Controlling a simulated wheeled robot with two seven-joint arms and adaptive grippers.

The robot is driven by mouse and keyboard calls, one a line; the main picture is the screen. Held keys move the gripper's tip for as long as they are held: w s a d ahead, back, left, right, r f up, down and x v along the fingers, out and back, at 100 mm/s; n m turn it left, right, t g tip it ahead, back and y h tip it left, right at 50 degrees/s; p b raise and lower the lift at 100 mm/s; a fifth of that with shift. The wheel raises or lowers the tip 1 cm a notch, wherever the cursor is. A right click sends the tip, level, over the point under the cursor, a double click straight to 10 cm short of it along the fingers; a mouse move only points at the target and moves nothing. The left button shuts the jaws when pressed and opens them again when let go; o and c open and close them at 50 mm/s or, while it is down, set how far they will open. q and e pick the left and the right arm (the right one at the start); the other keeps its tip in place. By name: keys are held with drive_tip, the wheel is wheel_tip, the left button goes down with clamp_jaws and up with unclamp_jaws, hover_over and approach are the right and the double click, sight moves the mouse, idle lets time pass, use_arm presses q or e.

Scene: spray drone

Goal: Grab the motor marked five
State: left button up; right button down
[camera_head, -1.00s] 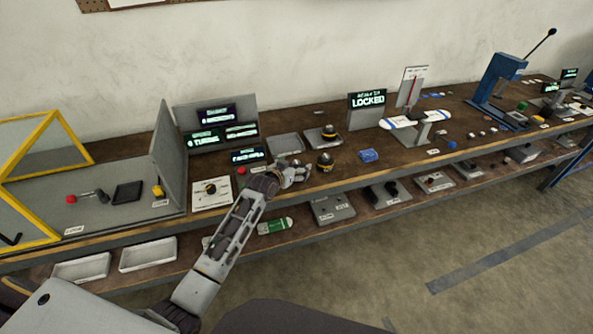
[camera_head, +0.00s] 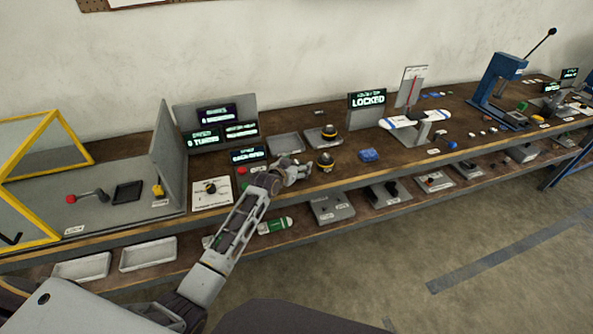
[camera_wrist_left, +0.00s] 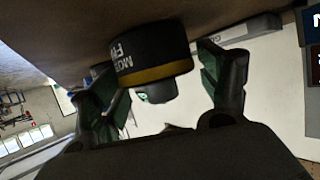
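The motor marked five (camera_wrist_left: 150,55) is a dark round can with a yellow band and white lettering reading "MOTOR FI…" in the left wrist view. In the head view a black and yellow motor (camera_head: 325,163) stands on the bench just right of my left gripper (camera_head: 299,173). In the left wrist view the fingers of my left gripper (camera_wrist_left: 155,68) are spread, with the motor ahead and between them. I cannot tell whether either finger touches it. My right gripper is not in view.
Another black and yellow motor (camera_head: 329,132) sits on a grey plate behind. A blue part (camera_head: 369,155) lies to the right. A white card with a knob (camera_head: 211,195) and an empty grey tray (camera_head: 286,144) are nearby. A screen (camera_head: 367,99) reads "LOCKED".

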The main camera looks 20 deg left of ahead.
use_arm(q)
drive_tip(key=shift+r, duration=0.1)
drive_tip(key=c, duration=1.1)
drive_tip(key=shift+w+r, duration=0.1)
drive_tip(key=shift+r, duration=4.95)
